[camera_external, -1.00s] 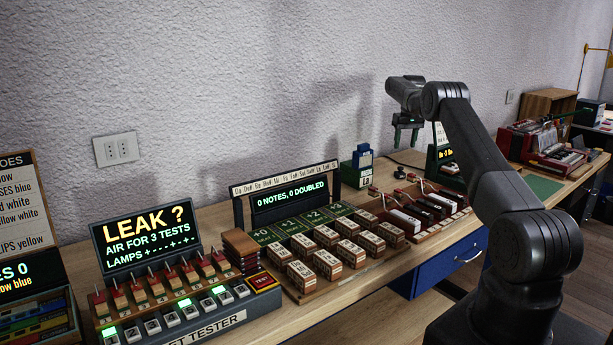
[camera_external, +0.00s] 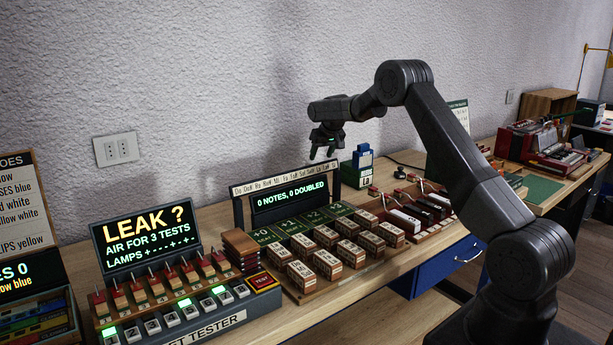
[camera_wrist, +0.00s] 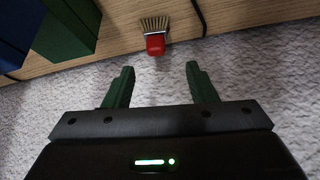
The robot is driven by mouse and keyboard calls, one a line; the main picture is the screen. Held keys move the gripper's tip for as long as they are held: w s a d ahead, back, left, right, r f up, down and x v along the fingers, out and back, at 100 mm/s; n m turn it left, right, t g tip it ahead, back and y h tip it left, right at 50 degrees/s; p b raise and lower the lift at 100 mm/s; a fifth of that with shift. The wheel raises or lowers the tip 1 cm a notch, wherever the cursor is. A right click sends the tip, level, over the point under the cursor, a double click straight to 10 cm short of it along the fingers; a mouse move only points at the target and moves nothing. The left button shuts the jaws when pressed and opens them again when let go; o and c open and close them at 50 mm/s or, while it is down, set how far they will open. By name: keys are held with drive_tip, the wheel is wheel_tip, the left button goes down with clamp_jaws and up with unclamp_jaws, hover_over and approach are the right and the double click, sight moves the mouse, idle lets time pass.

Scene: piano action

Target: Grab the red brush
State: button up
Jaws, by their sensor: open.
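The red brush (camera_wrist: 155,43) shows in the wrist view, with a red body and tan bristles. It lies on the wooden bench top close to the wall, beyond my fingertips and roughly between them. My gripper (camera_wrist: 160,75) is open and empty, with its two green fingers apart. In the external view my gripper (camera_external: 322,155) hangs in the air above the bench, near the wall, over the right end of the note display. I cannot make out the brush in the external view.
A blue and green block (camera_external: 362,160) stands right of my gripper; blue and green blocks (camera_wrist: 65,28) also show in the wrist view. A dark cable (camera_wrist: 198,15) runs beside the brush. The note display (camera_external: 290,195) and rows of labelled blocks (camera_external: 328,262) fill the bench below.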

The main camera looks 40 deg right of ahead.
drive_tip(key=x, duration=0.5)
drive_tip(key=shift+p, duration=0.4)
drive_tip(key=shift+d+p+x, duration=0.2)
drive_tip(key=shift+p+x, duration=0.25)
drive_tip(key=shift+x, duration=0.55)
drive_tip(key=shift+d+p+x, duration=0.15)
drive_tip(key=shift+p+x, duration=0.3)
drive_tip(key=shift+x, duration=0.55)
drive_tip(key=shift+w+f, duration=0.3)
drive_tip(key=shift+f, duration=0.25)
drive_tip(key=c, duration=0.9)
